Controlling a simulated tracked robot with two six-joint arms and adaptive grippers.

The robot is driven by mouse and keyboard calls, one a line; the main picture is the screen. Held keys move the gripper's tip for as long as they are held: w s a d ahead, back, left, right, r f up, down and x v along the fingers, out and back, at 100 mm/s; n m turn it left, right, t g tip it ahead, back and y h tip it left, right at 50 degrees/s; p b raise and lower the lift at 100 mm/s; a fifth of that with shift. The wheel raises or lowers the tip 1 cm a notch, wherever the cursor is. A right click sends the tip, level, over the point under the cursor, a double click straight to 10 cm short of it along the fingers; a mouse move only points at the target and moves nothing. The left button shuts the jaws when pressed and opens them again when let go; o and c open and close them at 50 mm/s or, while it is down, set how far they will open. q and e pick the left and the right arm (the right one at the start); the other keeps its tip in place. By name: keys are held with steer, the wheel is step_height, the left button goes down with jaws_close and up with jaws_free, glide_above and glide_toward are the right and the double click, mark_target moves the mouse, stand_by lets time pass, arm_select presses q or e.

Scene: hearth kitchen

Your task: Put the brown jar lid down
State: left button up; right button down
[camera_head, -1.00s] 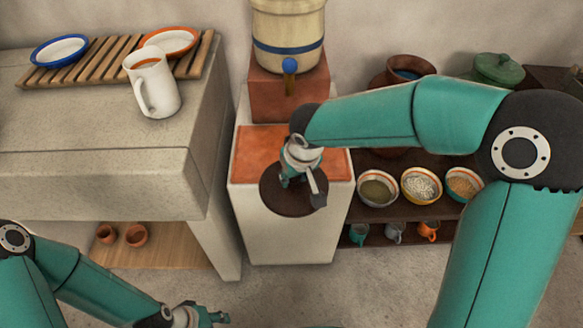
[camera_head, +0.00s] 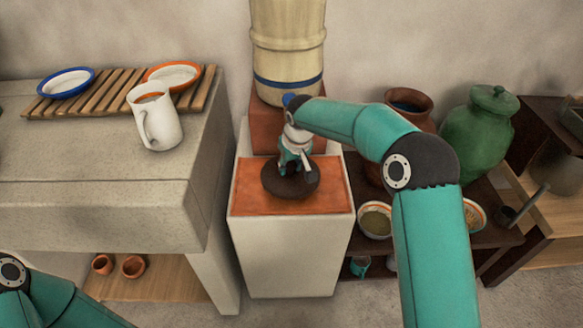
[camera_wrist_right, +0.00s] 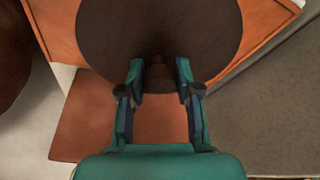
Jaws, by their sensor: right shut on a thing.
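The brown jar lid (camera_head: 283,187) is a dark round disc with a knob, over the orange tiled top (camera_head: 325,199) of the white stand. My right gripper (camera_head: 295,163) is above the lid and shut on its knob. In the right wrist view, the fingers (camera_wrist_right: 159,78) sit on both sides of the knob, and the lid (camera_wrist_right: 160,25) spreads beyond them. I cannot tell whether the lid touches the tiles. My left gripper is out of view; only part of my left arm shows at the lower left.
A banded cream water container (camera_head: 288,45) stands on an orange block behind the lid. A white jug (camera_head: 158,122) is on the counter at left. A green jar (camera_head: 478,132) and bowls (camera_head: 375,221) are on the right shelf. Bare tile shows around the lid.

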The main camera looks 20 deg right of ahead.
mark_target(290, 170)
steer(key=shift+w+d, duration=0.15)
steer(key=shift+w, duration=0.5)
steer(key=x, duration=0.3)
steer(key=shift+s+d+f, duration=0.1)
steer(key=shift+s+f, duration=0.2)
steer(key=c, duration=0.8)
jaws_free()
steer(key=v, duration=1.2)
steer(key=shift+p, duration=0.4)
